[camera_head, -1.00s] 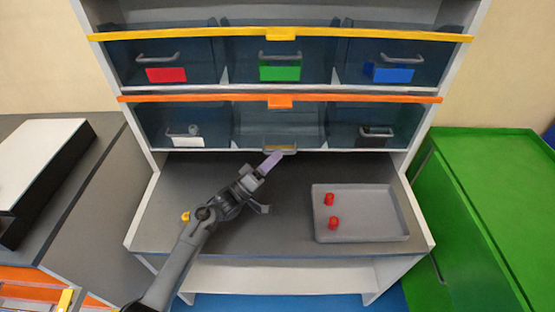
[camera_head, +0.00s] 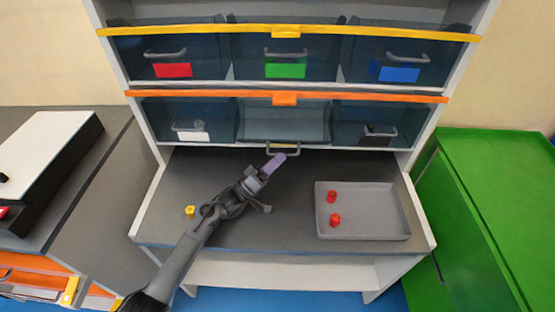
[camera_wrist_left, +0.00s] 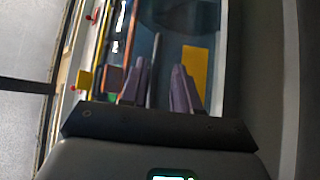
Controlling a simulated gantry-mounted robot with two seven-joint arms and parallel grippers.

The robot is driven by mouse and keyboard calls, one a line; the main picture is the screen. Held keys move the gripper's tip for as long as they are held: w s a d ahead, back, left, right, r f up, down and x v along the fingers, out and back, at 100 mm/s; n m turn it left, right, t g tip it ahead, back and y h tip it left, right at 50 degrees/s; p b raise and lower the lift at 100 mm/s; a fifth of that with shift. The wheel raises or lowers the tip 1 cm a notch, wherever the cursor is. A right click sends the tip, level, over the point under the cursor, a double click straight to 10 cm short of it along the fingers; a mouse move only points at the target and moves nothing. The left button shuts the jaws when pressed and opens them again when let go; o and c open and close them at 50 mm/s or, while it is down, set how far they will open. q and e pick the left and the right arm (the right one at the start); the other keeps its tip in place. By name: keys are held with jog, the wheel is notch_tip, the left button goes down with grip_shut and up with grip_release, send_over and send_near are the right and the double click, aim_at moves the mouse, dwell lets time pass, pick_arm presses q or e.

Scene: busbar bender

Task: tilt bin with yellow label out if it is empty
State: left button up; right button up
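The bin with the yellow label (camera_wrist_left: 195,72) is the middle bin (camera_head: 285,122) of the lower row. It leans forward in the head view, and the part of its inside that I can see looks empty. Its grey handle (camera_head: 283,149) sticks out at the front; the label is mostly hidden there. My left gripper (camera_head: 277,162) is just below and in front of this handle. In the left wrist view its fingers (camera_wrist_left: 157,88) are apart, with a grey bar, likely the handle, between them and the yellow label beside them. My right gripper is not in view.
Bins with red, green and blue labels fill the upper row. White- and black-labelled bins flank the middle one below. A grey tray (camera_head: 362,228) with two red pieces is on the worktop's right. A yellow piece (camera_head: 190,211) lies left of my arm. A green cabinet (camera_head: 490,200) stands right.

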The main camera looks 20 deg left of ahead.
pick_arm(q)
jog(key=shift+s+r, duration=0.1)
jog(key=s+a+p, duration=0.4)
jog(key=s+a, duration=0.3)
jog(key=s, duration=0.3)
jog(key=shift+s+a+f, duration=0.15)
jog(key=shift+s+f, duration=0.15)
jog(key=shift+s, duration=0.05)
dwell(0.4)
